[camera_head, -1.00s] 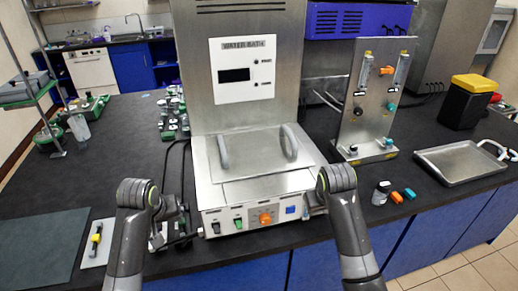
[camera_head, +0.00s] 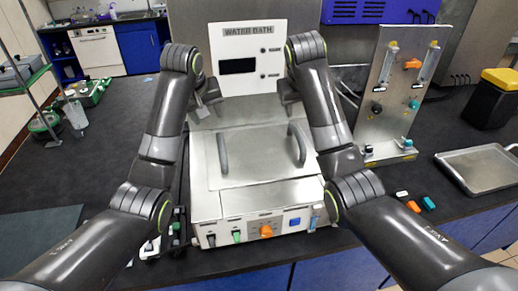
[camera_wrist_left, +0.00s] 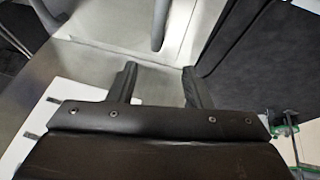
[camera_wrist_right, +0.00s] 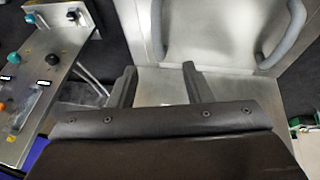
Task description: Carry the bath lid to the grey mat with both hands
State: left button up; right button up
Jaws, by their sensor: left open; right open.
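The bath lid (camera_head: 258,166) is a flat metal plate lying on the water bath (camera_head: 205,205), with two upright grey handles. The left handle (camera_head: 222,153) and right handle (camera_head: 299,146) are both free. My left gripper (camera_head: 207,103) is open and empty, above the back left of the lid. My right gripper (camera_head: 287,98) is open and empty, above the back right. Each wrist view shows open fingers (camera_wrist_left: 158,85) (camera_wrist_right: 158,83) with nothing between them and handles farther off. The grey mat (camera_head: 38,228) lies at the left front of the bench, partly out of frame.
A panel stand with valves (camera_head: 392,100) stands right of the bath. Small orange and blue pieces (camera_head: 413,206) and a metal tray (camera_head: 482,168) lie farther right. A dark item (camera_head: 176,228) sits against the bath's left front. Bench between bath and mat is partly hidden by my left arm.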

pick_arm(q)
send_near(219, 137)
pick_arm(e)
send_near(300, 135)
pick_arm(q)
jog(key=x, duration=1.1)
jog(key=shift+s+d, duration=0.1)
pick_arm(e)
jog(key=x, duration=0.9)
jog(key=shift+a, duration=0.1)
pick_arm(q)
jog(key=shift+x, duration=1)
pick_arm(e)
jog(key=shift+x, duration=1.05)
pick_arm(q)
jog(key=shift+s, duration=0.1)
grip_shut()
pick_arm(e)
grip_shut()
pick_arm(q)
jog(key=shift+r, duration=0.1)
pick_arm(e)
jog(key=shift+r, duration=0.1)
